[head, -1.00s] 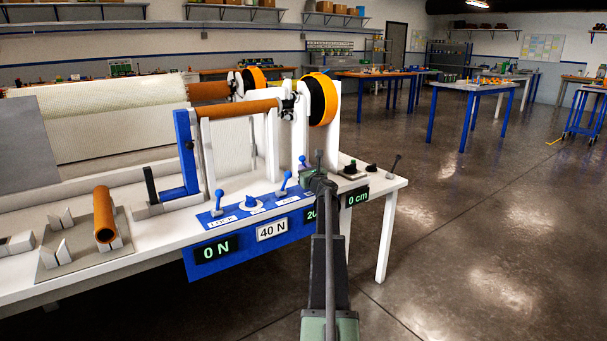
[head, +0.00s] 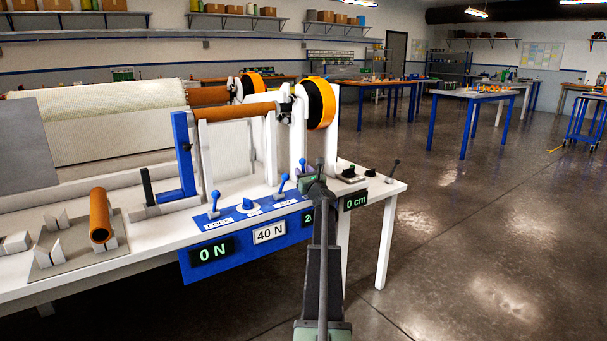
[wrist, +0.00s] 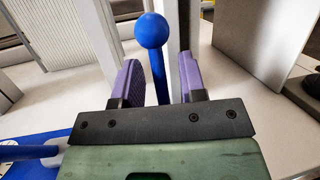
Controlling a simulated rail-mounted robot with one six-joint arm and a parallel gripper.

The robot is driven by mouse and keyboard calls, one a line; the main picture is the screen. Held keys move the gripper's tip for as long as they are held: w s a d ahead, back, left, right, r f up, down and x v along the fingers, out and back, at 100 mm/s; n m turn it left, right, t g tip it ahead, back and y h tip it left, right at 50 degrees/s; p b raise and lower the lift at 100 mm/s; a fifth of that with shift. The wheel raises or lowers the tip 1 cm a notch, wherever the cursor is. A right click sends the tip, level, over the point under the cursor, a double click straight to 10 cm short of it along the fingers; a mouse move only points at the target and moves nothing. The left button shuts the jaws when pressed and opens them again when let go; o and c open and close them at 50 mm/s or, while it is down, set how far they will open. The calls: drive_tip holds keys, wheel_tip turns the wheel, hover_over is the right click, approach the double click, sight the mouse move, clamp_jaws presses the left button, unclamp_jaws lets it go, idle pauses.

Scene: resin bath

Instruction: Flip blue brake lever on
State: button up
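A blue lever with a round ball top (wrist: 152,31) stands upright between the two purple fingers of my gripper (wrist: 160,82) in the wrist view. The fingers are open, with a gap on each side of the lever. In the head view my gripper (head: 318,172) is at the right part of the blue control panel (head: 232,265). A blue ball top (head: 303,162) shows just left of it; the rest of that lever and its label are hidden. Two other blue levers stand farther left, one by the lock label (head: 214,203) and one in the middle (head: 281,184).
A blue knob (head: 248,204) sits between the two left levers. Black controls (head: 349,173) and a dark lever (head: 393,169) are right of my gripper. White uprights and an orange roller (head: 238,110) rise behind the panel.

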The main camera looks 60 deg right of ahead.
drive_tip(key=b+v, duration=0.2)
drive_tip(key=v, duration=0.8)
drive_tip(key=shift+s+a+b, duration=0.2)
drive_tip(key=shift+s+b, duration=0.1)
drive_tip(key=shift+b, duration=0.05)
drive_tip(key=shift+f, duration=0.1)
